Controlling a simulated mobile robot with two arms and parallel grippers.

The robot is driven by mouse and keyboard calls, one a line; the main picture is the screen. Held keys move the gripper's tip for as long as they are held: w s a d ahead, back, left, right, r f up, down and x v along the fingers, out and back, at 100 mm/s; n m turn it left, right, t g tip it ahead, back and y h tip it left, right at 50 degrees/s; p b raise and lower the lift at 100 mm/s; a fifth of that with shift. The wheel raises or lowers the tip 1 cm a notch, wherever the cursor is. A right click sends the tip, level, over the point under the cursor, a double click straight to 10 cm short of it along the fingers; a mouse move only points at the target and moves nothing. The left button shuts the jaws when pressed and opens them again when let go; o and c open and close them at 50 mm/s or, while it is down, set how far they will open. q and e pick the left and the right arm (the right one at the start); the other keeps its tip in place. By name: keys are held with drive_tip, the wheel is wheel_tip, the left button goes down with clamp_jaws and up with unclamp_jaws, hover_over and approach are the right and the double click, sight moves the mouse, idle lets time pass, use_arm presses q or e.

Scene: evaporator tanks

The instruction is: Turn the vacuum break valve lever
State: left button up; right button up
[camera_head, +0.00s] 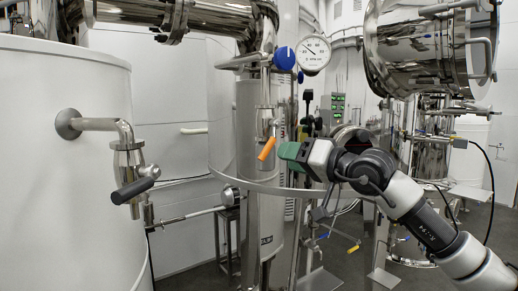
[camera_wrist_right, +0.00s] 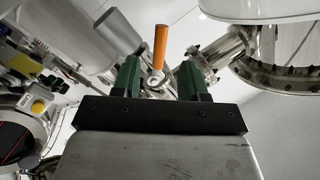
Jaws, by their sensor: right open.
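An orange lever (camera_head: 266,148) slants down to the left from a small steel valve on the vertical pipe in the middle of the head view. My right gripper (camera_head: 284,152) has green fingers and is just right of the lever, pointing left at it. In the right wrist view the orange lever (camera_wrist_right: 160,47) stands upright in the gap between the two parted green fingers (camera_wrist_right: 160,68), around their tips. The fingers are open and do not appear to touch it. No label shows which valve it is. My left gripper is not in view.
A round pressure gauge (camera_head: 314,54) and a blue knob (camera_head: 284,59) sit above the lever. A large white tank (camera_head: 60,200) at left carries a valve with a black handle (camera_head: 132,190). A steel vessel (camera_head: 425,55) hangs at upper right.

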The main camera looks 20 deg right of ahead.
sight(268, 153)
drive_tip(key=p+x, duration=0.4)
drive_tip(key=x, duration=0.5)
drive_tip(key=shift+s+r, duration=0.1)
drive_tip(key=shift+w+a, duration=0.25)
drive_tip(key=shift+w, duration=0.05)
clamp_jaws()
